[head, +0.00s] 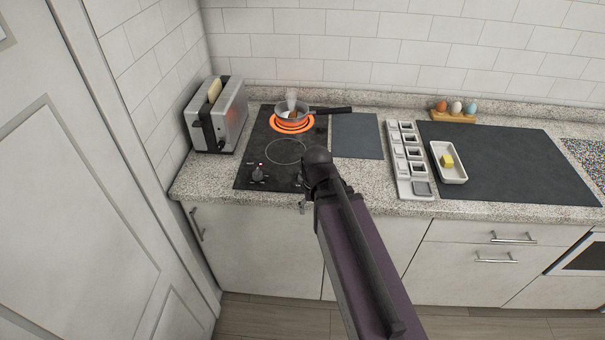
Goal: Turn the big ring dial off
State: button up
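The black cooktop (250,155) is set in the counter. Its rear ring (308,124) glows orange under a small pot (293,113) with a dark handle. The front ring (286,151) is a dark, unlit outline. A black dial (258,175) stands at the cooktop's front left, with a tiny light spot just above it. My arm covers the front right corner, so any dial there is mostly hidden. I cannot tell which dial belongs to the big ring. My arm reaches over the front edge; my gripper's fingers are hidden behind it.
A toaster (232,112) with bread stands left of the cooktop, near the wall. A grey board (355,136), a tray of compartments (403,165), a butter dish (448,175) on a dark mat (530,165), and an egg holder (455,116) lie to the right.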

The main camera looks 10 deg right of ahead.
jog(key=w+r+m+p, duration=1.2)
jog(key=w+m, duration=0.2)
jog(key=m, duration=0.1)
jog(key=shift+d+r+t, duration=0.15)
jog(key=shift+r+t, duration=0.2)
jog(key=shift+t, duration=0.05)
jog(key=shift+f, duration=0.15)
jog(key=f+b, duration=0.9)
jog(key=w+f+b, duration=0.1)
jog(key=f+b, duration=0.3)
jog(key=shift+f+b, duration=0.25)
jog(key=shift+b, duration=0.1)
dwell(0.3)
